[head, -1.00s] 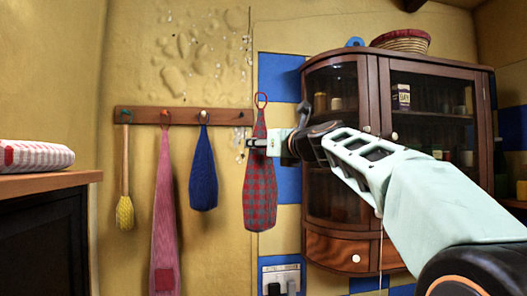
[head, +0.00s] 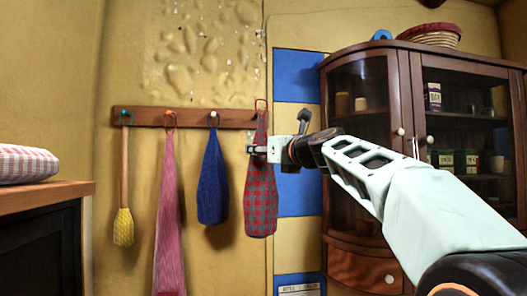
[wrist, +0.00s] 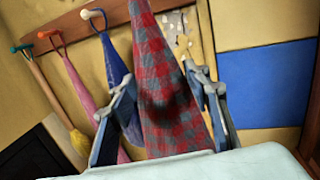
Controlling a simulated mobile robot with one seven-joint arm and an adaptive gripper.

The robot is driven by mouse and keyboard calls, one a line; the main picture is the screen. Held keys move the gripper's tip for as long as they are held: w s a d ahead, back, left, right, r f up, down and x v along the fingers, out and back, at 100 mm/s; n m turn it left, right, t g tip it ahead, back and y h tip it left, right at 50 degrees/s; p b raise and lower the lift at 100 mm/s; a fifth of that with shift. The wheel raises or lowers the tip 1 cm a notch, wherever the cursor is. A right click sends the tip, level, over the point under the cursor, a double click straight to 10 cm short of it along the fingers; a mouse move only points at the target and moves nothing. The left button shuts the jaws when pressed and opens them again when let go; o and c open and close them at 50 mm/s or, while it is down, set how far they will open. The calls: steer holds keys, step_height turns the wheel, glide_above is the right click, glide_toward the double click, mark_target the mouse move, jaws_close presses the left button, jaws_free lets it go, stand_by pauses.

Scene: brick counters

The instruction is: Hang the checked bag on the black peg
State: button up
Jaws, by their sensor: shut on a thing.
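The red and grey checked bag (head: 261,205) hangs upright from my gripper (head: 257,150), which is shut on its narrow upper part. Its red loop (head: 261,104) stands above the fingers, in front of the right end of the wooden peg rail (head: 190,118). In the wrist view the bag (wrist: 165,60) runs up between my two fingers and covers part of the rail; its loop is out of that view. I cannot make out the black peg clearly; it may be behind the bag's top. I cannot tell whether the loop touches the rail.
Left along the rail hang a yellow brush (head: 124,225), a pink bag (head: 168,215) and a blue bag (head: 212,180), the blue one closest to the checked bag. A wooden cabinet (head: 345,245) stands at right. A counter (head: 45,193) with a folded cloth (head: 25,163) is at left.

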steer(key=w+a+f+p, duration=0.2)
steer(key=w+p, duration=0.2)
steer(key=w, duration=0.6)
steer(key=shift+w+p, duration=0.15)
steer(key=shift+p, duration=0.15)
stand_by(0.7)
stand_by(0.6)
steer(key=o, duration=1.3)
